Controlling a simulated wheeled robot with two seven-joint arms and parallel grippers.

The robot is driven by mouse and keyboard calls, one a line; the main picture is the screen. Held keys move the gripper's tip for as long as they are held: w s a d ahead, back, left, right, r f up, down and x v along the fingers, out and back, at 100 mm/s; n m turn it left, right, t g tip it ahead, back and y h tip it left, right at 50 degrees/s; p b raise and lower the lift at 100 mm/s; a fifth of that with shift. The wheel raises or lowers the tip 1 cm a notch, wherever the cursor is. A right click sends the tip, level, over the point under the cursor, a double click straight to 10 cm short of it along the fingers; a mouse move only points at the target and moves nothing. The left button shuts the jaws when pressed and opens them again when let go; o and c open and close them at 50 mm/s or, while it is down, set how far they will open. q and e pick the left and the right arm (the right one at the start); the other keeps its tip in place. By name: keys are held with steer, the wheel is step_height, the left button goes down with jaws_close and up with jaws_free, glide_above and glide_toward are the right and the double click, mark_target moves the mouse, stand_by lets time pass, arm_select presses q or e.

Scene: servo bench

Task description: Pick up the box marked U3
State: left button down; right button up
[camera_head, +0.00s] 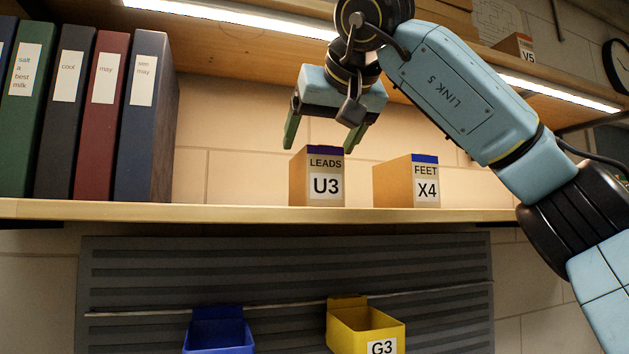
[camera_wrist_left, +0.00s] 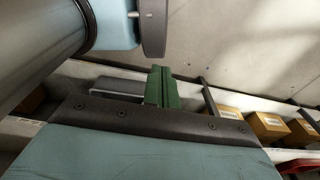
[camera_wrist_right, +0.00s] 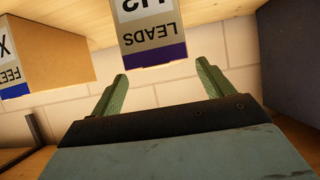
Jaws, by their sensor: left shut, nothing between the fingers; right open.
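My left gripper (camera_wrist_left: 162,88) is shut and empty in the left wrist view, away from the box.
A box marked X4 (camera_head: 425,188) stands close to the right of U3 on the shelf. Several binders (camera_head: 145,115) stand at the left. An upper shelf holds a box marked V5 (camera_head: 516,46). Blue (camera_head: 218,333) and yellow (camera_head: 350,319) bins hang below. Boxes (camera_wrist_left: 268,124) show in the left wrist view.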

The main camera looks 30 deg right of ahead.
steer(key=x, duration=0.5)
steer(key=shift+s+r, duration=0.1)
steer(key=shift+s, duration=0.2)
steer(key=shift+w, duration=0.1)
steer(key=c, duration=1.2)
steer(key=shift+a+r, duration=0.1)
steer(key=shift+c, duration=0.2)
